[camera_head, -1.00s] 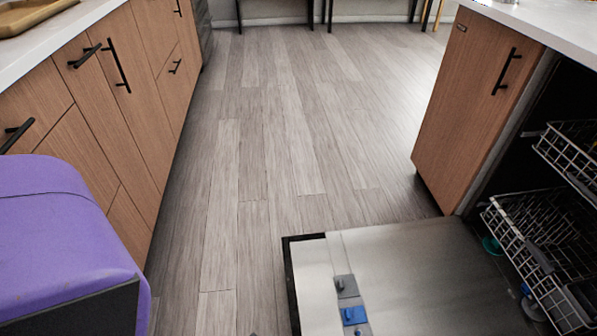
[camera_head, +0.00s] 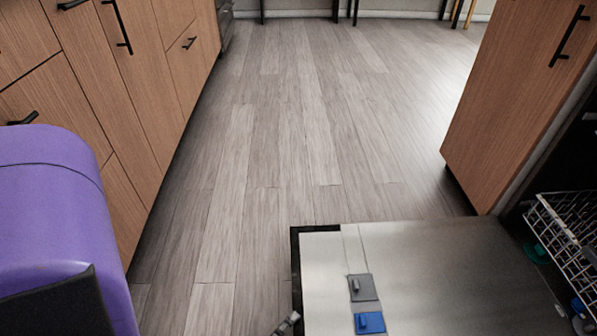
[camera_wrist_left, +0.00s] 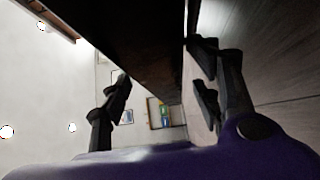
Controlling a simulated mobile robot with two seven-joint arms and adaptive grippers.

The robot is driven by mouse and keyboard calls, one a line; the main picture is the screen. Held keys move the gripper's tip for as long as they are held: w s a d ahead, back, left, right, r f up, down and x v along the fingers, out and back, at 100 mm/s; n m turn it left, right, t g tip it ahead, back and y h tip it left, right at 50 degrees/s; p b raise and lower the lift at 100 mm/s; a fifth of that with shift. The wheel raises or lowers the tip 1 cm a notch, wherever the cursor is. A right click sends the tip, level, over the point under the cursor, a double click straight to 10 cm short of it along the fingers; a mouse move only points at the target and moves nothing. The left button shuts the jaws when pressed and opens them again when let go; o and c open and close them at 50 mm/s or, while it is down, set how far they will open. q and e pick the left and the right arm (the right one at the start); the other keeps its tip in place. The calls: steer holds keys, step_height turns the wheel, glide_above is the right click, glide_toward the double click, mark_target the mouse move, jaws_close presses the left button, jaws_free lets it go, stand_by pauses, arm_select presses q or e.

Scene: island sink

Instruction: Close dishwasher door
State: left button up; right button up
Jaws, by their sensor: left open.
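The dishwasher door (camera_head: 440,260) lies folded down, about level, at the lower right of the head view. Its inner face is pale metal with a grey and a blue dispenser part, and its outer edge is black. A small part of my left gripper (camera_head: 287,325) shows at the bottom, just left of that edge. In the left wrist view my left gripper (camera_wrist_left: 162,92) is open, its fingers apart on both sides of a dark slab (camera_wrist_left: 135,40), which looks like the door. Contact cannot be told. My right gripper is not in view.
The lower dish rack (camera_head: 570,240) sits inside the dishwasher at the right. A wooden cabinet (camera_head: 515,100) stands beyond the door. Wooden drawers (camera_head: 120,90) line the left side. The wood floor (camera_head: 260,130) between them is clear.

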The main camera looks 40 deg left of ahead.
arm_select(q)
steer(key=shift+w+a, duration=0.1)
steer(key=shift+w, duration=1.35)
jaws_close()
steer(key=shift+r, duration=0.1)
